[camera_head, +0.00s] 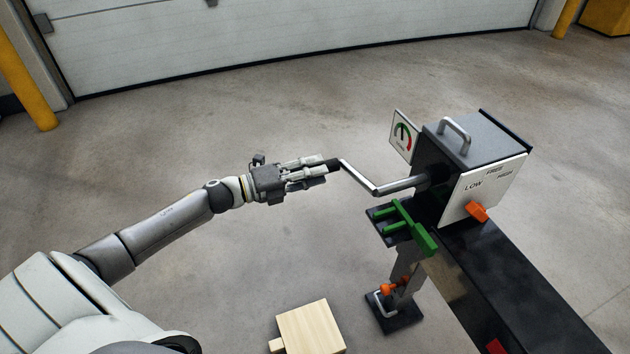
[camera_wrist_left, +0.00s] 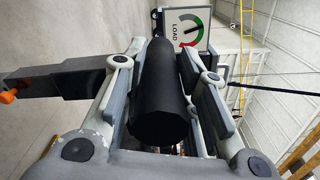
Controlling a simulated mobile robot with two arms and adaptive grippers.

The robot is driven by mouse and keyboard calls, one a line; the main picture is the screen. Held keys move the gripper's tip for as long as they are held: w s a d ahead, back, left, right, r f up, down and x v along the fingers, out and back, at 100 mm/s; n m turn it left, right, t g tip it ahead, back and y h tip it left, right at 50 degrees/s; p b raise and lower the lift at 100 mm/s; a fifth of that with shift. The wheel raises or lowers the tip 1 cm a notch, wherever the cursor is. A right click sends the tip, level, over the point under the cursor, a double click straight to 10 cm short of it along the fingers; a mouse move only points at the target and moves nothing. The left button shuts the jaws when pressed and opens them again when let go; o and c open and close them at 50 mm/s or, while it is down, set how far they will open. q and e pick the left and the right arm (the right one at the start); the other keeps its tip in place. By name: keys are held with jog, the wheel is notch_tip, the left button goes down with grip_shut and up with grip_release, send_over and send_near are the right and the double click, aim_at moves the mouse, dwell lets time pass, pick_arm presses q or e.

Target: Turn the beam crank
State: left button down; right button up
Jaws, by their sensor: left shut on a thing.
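The beam crank (camera_head: 380,188) is a silver bent rod coming out of the left side of a dark grey gearbox (camera_head: 455,160). Its black handle (camera_head: 333,165) is at the rod's outer end. My left gripper (camera_head: 318,172) is shut on the black handle. In the left wrist view the handle (camera_wrist_left: 158,95) lies between the two fingers (camera_wrist_left: 160,100). A load gauge (camera_head: 403,137) with a green and red arc stands by the box; it also shows in the left wrist view (camera_wrist_left: 188,32). My right gripper is not in view.
The gearbox sits on a black beam (camera_head: 510,290). A white LOW/FREE/HIGH plate (camera_head: 482,190) carries an orange lever (camera_head: 477,211). Green bars (camera_head: 405,225) and a support leg (camera_head: 405,270) are below the crank. A wooden block (camera_head: 310,330) lies on the floor. Open floor lies beyond.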

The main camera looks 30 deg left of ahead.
pick_arm(q)
jog(key=shift+w+a+r+m, duration=0.1)
jog(key=shift+r+m, duration=0.2)
jog(key=shift+r, duration=0.15)
jog(key=shift+w+a+r+m, duration=0.1)
jog(key=shift+r+m, duration=0.2)
jog(key=shift+r, duration=0.15)
jog(key=c, duration=1.1)
grip_release()
jog(key=shift+c, duration=0.2)
jog(key=shift+s+f, duration=0.1)
jog(key=shift+s+a, duration=0.25)
jog(key=shift+s, duration=0.05)
jog(key=v, duration=1.1)
